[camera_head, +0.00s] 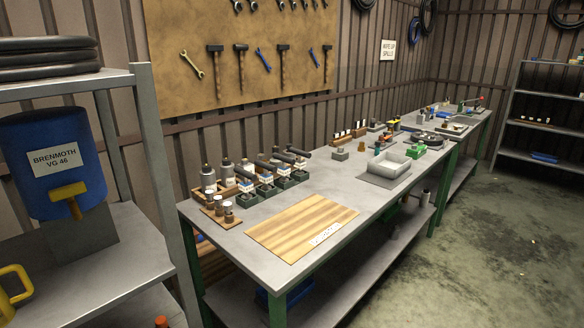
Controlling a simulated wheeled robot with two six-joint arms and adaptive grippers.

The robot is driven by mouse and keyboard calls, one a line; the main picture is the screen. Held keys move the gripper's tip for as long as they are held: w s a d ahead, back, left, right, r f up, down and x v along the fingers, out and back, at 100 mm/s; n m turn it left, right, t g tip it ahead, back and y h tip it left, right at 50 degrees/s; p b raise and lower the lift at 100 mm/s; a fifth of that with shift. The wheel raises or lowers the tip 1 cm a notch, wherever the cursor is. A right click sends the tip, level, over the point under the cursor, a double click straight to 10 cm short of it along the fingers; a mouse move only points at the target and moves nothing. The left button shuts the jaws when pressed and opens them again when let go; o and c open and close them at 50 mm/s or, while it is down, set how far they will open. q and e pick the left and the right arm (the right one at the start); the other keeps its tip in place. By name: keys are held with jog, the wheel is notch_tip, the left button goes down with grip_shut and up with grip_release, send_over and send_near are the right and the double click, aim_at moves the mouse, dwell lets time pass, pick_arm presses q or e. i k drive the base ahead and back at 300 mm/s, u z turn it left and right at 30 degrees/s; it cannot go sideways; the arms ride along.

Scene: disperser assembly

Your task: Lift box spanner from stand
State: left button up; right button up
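I cannot pick out the box spanner or its stand for certain; the parts on the bench are small at this distance. The long grey workbench (222,230) carries several small holders and parts. A group of dark green blocks (267,190) with white and black parts stands at its near left end. A small grey block (340,153) with a short piece on top stands near the bench's middle. Neither of my grippers shows in this view.
A striped wooden board (300,226) with a white label lies at the bench's near end. A grey tray (391,166) sits farther along. A grey shelf (125,245) with a blue drum (52,185) stands at left. The concrete floor (470,235) right of the bench is clear.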

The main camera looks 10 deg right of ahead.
aim_at(301, 163)
jog(key=z, duration=1.75)
jog(key=i, duration=2.75)
jog(key=u, duration=1.55)
